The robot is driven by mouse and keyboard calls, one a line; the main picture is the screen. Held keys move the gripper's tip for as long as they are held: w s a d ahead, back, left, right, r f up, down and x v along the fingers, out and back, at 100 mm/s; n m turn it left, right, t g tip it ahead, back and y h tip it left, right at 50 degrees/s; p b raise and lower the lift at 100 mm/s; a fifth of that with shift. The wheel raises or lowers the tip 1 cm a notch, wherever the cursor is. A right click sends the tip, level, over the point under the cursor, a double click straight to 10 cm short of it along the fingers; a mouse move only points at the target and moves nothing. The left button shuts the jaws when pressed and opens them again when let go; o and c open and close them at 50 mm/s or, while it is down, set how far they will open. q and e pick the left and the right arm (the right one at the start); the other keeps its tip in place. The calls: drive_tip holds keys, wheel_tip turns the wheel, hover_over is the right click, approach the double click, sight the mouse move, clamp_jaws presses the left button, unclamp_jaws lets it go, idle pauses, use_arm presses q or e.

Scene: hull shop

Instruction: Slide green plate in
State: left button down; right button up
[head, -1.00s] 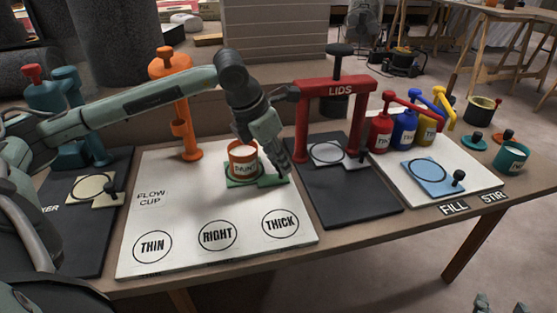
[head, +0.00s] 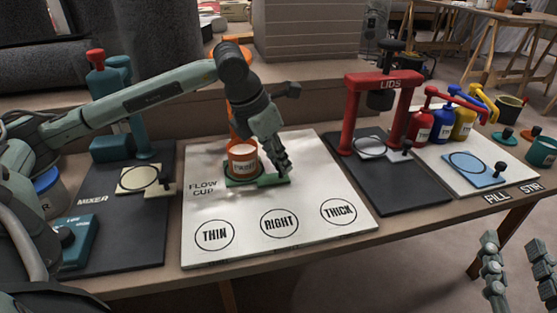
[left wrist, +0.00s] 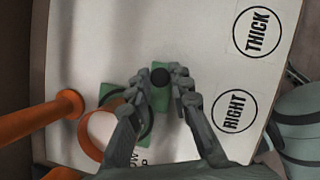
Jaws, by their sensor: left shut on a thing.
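The green plate (head: 275,180) lies on the white board, just right of the FLOW CUP lettering. My left gripper (head: 284,172) is shut at the plate's right end. In the left wrist view the plate (left wrist: 108,92) shows left of the fingertips, its black knob (left wrist: 160,77) between them. My right gripper (head: 518,278) is open and empty at the lower right, in front of the table.
The THIN (head: 214,236), RIGHT (head: 279,223) and THICK (head: 338,211) circles at the board's front are bare. The MIXER station (head: 112,235) stands left. The red LIDS frame (head: 385,82) and the blue plate (head: 478,170) stand right.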

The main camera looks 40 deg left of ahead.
use_arm(q)
drive_tip(key=shift+s+a, duration=0.25)
use_arm(e)
drive_tip(key=shift+s+a+r, duration=0.3)
drive_tip(key=shift+s+r, duration=0.05)
use_arm(q)
drive_tip(key=c, duration=1.8)
unclamp_jaws()
drive_tip(key=o, duration=0.4)
drive_tip(key=shift+s, duration=0.1)
use_arm(e)
drive_tip(key=shift+a, duration=0.1)
use_arm(q)
drive_tip(key=shift+r, duration=0.2)
drive_tip(key=v, duration=1.1)
drive_tip(key=shift+s+r, duration=0.2)
drive_tip(key=shift+r, duration=0.05)
